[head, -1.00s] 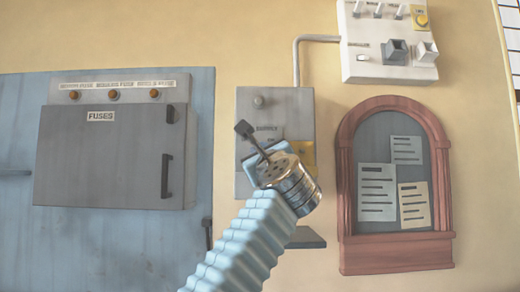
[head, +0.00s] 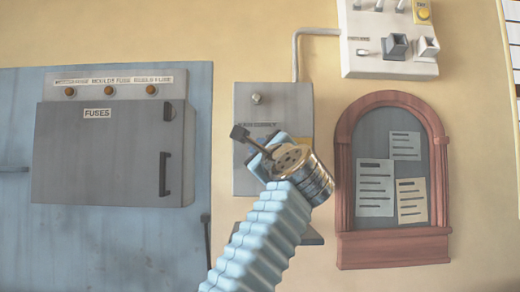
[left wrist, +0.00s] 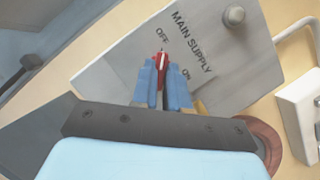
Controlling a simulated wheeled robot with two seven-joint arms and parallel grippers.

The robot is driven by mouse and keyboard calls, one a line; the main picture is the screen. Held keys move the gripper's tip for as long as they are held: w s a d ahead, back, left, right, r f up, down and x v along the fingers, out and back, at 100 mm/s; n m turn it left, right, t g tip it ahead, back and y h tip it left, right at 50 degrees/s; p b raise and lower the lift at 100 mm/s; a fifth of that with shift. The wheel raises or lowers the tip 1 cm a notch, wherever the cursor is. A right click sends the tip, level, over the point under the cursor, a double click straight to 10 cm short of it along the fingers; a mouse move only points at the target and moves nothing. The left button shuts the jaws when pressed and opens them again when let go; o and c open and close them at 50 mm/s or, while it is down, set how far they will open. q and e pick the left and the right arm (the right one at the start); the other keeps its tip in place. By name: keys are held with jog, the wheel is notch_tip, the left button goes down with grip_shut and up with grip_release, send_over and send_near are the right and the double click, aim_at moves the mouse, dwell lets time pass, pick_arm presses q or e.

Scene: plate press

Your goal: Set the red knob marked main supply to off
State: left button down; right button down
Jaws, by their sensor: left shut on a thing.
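The grey main supply box (head: 244,103) hangs on the wall; its panel also shows in the left wrist view (left wrist: 120,72), with the labels MAIN SUPPLY, OFF and ON. The red knob (left wrist: 162,60) sits between my left gripper's blue fingers. Its white mark points up in that picture, roughly towards OFF. My left gripper (left wrist: 162,82) is shut on the knob. In the head view my left wrist and arm cover the lower part of the box, and the knob is hidden. My right gripper is in neither view.
A grey fuse box (head: 98,155) on a blue panel is to the left. A red-framed notice board (head: 345,200) is to the right. A white switch box (head: 370,68) is above it, joined by a conduit (head: 296,60). A grey round button (left wrist: 234,16) projects from the panel.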

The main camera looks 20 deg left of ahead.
pick_arm(q)
jog(key=c, duration=1.1)
grip_release()
jog(key=shift+c, duration=0.2)
jog(key=b+v, duration=0.7)
jog(key=v, duration=0.6)
jog(key=shift+s+f, duration=0.2)
jog(key=shift+s, duration=0.2)
jog(key=shift+d, duration=0.15)
